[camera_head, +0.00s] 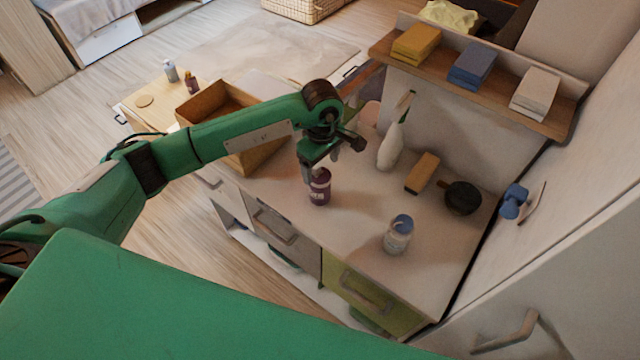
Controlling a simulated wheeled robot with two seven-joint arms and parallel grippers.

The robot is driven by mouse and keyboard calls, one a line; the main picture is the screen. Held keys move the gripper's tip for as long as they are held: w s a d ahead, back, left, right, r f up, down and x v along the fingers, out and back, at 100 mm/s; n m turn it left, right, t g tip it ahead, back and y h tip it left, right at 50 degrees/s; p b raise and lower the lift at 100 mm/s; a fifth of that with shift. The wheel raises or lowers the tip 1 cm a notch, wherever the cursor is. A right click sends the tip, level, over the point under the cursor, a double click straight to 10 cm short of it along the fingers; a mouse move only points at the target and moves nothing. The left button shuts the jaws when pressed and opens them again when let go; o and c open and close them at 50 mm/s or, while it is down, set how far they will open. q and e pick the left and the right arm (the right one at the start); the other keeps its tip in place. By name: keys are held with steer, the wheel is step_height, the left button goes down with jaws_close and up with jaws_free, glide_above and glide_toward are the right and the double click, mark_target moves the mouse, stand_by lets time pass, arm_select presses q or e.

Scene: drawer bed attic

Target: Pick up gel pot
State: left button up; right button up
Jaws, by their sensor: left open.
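A dark purple pot with a pale label (320,190), which looks like the gel pot, stands upright on the pale counter (355,225). My left gripper (322,162) is open and points down just above the pot. Its fingers overlap the pot's top edge in the picture, and I cannot tell whether they touch it. A clear jar with a blue lid (397,238) stands apart, nearer the counter's front right. My right gripper is not in view.
A white bottle (389,150), a yellow-brown block (422,173) and a dark round pot (461,197) stand near the wall. An open brown box (245,160) lies left of the gripper, behind my forearm. The counter between pot and jar is clear.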

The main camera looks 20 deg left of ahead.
mark_target(319, 174)
arm_select(q)
steer(key=f+p, duration=0.2)
steer(key=f, duration=0.1)
steer(key=f+p, duration=0.1)
steer(key=shift+a+f, duration=0.2)
steer(key=shift+a, duration=0.05)
steer(key=shift+f, duration=0.45)
steer(key=c, duration=1.1)
